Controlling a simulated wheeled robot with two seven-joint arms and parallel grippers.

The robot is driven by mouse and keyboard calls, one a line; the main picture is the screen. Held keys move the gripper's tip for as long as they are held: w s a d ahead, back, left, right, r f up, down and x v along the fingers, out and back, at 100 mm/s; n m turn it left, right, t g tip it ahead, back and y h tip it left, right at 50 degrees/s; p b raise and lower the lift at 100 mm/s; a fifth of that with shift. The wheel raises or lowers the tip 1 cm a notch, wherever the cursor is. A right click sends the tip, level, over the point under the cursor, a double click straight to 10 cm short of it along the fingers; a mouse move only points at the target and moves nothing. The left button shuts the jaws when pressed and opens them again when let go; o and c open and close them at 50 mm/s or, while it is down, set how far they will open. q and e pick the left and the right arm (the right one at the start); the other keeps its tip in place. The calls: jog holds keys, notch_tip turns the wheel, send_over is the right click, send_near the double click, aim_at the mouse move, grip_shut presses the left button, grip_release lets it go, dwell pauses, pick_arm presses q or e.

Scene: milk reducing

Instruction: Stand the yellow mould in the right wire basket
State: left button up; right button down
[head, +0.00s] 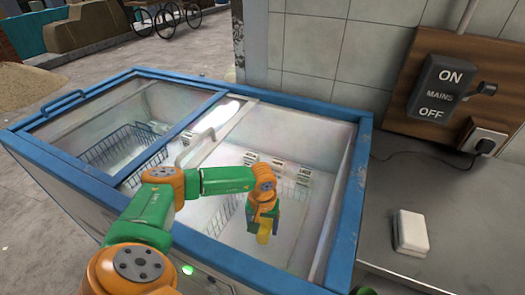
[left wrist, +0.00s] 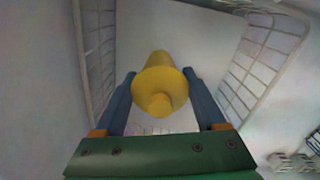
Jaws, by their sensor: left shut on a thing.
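The yellow mould (head: 263,238) hangs below my left gripper (head: 264,222) inside the open right part of the freezer. In the left wrist view the mould (left wrist: 160,85) has a round flange and a small knob, and it sits between my two blue fingers (left wrist: 160,100), which are shut on it. White wire mesh of the right wire basket (head: 290,184) shows beside the gripper, and mesh also stands on both sides of the mould in the left wrist view (left wrist: 265,60). Whether the mould touches the basket floor I cannot tell. My right gripper is out of view.
The freezer's blue rim (head: 345,215) surrounds the opening. A dark wire basket (head: 115,146) lies under glass at the left. A grey worktop (head: 450,225) with a white block (head: 411,232) stands at the right, below a mains switch (head: 440,90).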

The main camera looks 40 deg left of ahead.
pick_arm(q)
notch_tip(320, 180, down, 4)
jog(key=shift+r, duration=0.1)
jog(key=o, duration=1.4)
notch_tip(320, 180, up, 12)
jog(key=shift+r+b, duration=0.1)
jog(key=shift+b, duration=0.3)
